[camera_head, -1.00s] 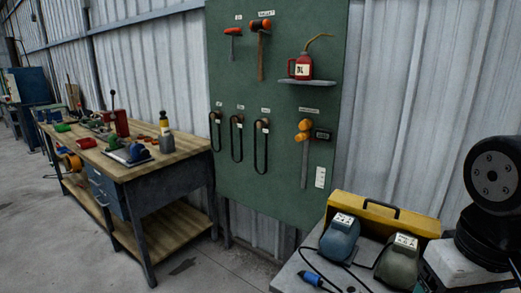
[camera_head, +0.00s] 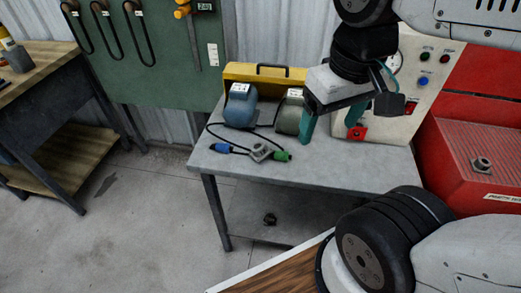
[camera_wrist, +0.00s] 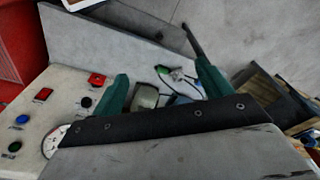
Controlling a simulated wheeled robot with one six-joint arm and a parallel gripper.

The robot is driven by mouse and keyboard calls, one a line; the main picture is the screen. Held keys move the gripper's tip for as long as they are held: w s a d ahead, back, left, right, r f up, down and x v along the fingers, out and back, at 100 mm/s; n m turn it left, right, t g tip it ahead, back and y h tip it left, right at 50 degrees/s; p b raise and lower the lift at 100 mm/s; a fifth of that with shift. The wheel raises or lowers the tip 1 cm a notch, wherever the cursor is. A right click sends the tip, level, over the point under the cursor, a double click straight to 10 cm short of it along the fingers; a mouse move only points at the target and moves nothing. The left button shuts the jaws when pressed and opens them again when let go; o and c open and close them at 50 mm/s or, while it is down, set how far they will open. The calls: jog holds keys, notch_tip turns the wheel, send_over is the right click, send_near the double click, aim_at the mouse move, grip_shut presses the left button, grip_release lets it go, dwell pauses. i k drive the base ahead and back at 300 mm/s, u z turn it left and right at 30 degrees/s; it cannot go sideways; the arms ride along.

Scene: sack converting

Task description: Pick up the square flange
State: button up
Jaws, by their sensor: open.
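A small grey metal piece with a hole, which looks like the square flange (camera_head: 262,152), lies on the grey table (camera_head: 330,175) between a blue and a green cable connector. My gripper (camera_head: 328,130) is open and empty, with two teal fingers, above the table to the right of the flange and in front of the control box. In the wrist view my open gripper (camera_wrist: 161,72) has the table beyond its fingers. A small pale piece between the fingers there may be the flange, but it is too small to tell.
Blue (camera_head: 240,108) and olive (camera_head: 287,116) rounded units with a black cable stand behind the flange, before a yellow toolbox (camera_head: 265,75). A control box with buttons (camera_head: 410,65) and a red machine (camera_head: 470,150) stand right. The table's front is clear.

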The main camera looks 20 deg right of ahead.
aim_at(259, 151)
jog(key=z, duration=2.2)
jog(key=k, duration=0.8)
jog(key=u, duration=2.6)
